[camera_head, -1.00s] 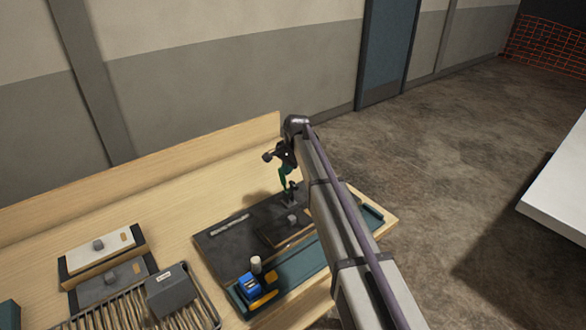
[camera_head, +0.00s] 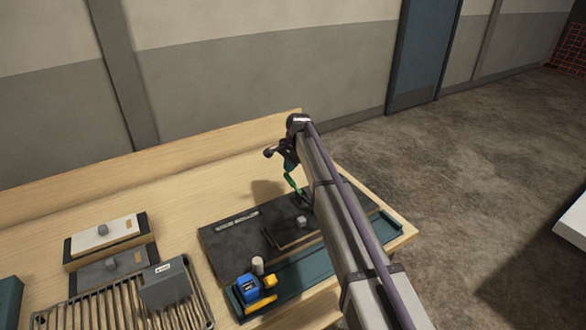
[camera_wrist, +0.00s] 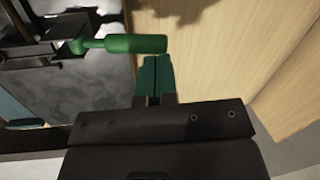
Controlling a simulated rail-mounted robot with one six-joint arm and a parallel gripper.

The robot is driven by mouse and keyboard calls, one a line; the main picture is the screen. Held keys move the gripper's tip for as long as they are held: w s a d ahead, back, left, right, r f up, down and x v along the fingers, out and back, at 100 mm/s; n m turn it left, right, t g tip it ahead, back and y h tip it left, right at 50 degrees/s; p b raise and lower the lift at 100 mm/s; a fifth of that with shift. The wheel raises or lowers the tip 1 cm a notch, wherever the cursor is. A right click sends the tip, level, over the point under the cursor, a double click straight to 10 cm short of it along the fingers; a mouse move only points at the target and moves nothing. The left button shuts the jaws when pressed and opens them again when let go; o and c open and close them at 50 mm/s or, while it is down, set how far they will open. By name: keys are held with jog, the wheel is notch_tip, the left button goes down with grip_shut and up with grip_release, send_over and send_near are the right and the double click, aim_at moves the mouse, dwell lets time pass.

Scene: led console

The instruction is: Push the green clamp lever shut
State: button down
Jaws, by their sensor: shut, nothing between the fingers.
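The green clamp lever (camera_wrist: 120,44) lies nearly level across the top of the wrist view, its thick handle ending just beyond my fingertips. Its left end joins a dark metal clamp mount (camera_wrist: 45,47). My gripper (camera_wrist: 156,58) has its teal fingers together, with nothing between them. The tips are next to the handle's right end; I cannot tell whether they touch it. In the head view, a green part (camera_head: 292,182) shows below my wrist, over the dark console board (camera_head: 225,245). My arm hides the clamp's base there.
A blue and yellow device (camera_head: 248,288) and a pale cylinder (camera_head: 258,265) sit at the console's front left. A wire rack (camera_head: 90,312), a grey box (camera_head: 165,285) and two switch panels (camera_head: 103,233) are further left. Bare bench lies behind the console.

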jog(key=shift+w+a+f+b, duration=0.25)
jog(key=shift+f+b, duration=0.2)
jog(key=shift+f, duration=0.15)
dwell(0.3)
notch_tip(320, 180, up, 11)
jog(key=d+p, duration=0.2)
jog(key=p, duration=0.9)
jog(key=s+d+f+n+b, duration=0.2)
jog(key=s+d, duration=0.4)
jog(key=s, duration=0.7)
jog(key=s+d+f+n+h+b, duration=0.1)
jog(key=s+d, duration=0.5)
jog(key=s, duration=0.8)
jog(key=s+d+f+n+h+b, duration=0.1)
jog(key=s+d+f+n+b, duration=0.3)
jog(key=s, duration=1)
jog(key=d+n, duration=0.2)
jog(key=d, duration=0.1)
jog(key=shift+s+f+g, duration=0.2)
jog(key=shift+g, duration=0.2)
